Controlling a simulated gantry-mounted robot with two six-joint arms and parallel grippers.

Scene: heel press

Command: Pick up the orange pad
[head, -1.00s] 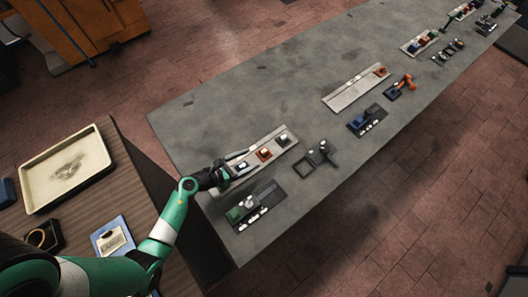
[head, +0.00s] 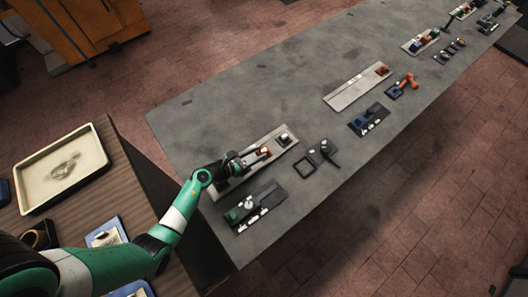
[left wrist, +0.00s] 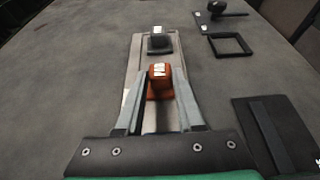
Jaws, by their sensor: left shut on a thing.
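The orange pad (head: 263,152) is a small orange-red block with a white top, at the long pale tray (head: 226,183) on the grey table. In the left wrist view the orange pad (left wrist: 160,84) stands upright between the two grey fingers of my left gripper (left wrist: 159,72). My left gripper (head: 256,156) is shut on it. I cannot tell whether the pad is clear of the tray. A dark grey pad with a white top (left wrist: 158,42) sits farther along the same tray, apart from the fingers. My right gripper is not in view.
Beside the tray lie a dark rack with a green piece (head: 238,213), a black square frame (head: 304,167) and a black-handled tool (head: 328,150). A second pale tray (head: 350,94) lies farther along the table. Bare table lies to the left of the trays.

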